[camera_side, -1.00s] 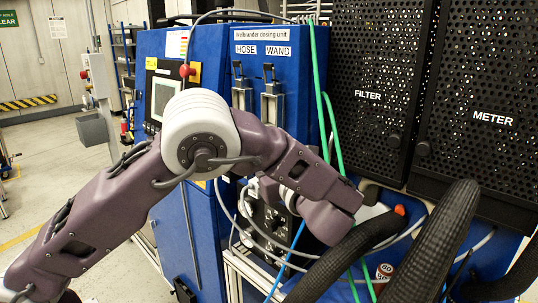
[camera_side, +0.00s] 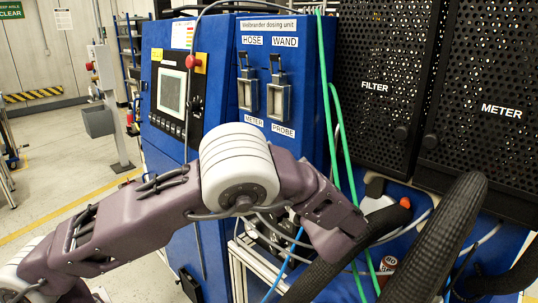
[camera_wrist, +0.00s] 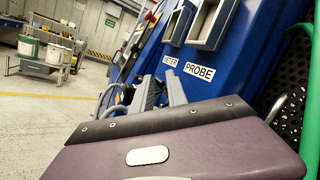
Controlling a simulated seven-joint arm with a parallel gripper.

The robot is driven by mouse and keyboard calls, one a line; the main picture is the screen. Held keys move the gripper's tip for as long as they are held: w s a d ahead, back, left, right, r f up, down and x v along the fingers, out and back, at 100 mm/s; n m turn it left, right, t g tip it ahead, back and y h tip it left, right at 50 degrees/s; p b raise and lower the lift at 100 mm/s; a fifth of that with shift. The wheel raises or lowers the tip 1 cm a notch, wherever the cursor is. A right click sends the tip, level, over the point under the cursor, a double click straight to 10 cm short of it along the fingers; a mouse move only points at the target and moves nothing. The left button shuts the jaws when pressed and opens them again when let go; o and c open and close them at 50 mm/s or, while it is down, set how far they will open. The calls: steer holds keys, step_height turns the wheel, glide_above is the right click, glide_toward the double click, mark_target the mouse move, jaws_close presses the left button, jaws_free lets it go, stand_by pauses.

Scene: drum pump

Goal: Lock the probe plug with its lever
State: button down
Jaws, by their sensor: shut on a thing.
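I cannot make out a separate probe plug. My gripper shows in the wrist view as two grey fingers (camera_wrist: 160,94) beyond my purple wrist, below the labels. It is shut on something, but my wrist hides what. In the side view my arm hides the fingers.
A similar HOSE/METER fitting (camera_side: 248,94) sits to the left. Green hoses (camera_side: 340,150) hang right of the fittings. Thick black hoses (camera_side: 435,245) cross the lower right. A perforated black METER panel (camera_side: 490,100) stands at right. Floor at left is open.

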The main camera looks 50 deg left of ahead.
steer(key=shift+f, duration=0.15)
steer(key=c, duration=1.5)
jaws_free()
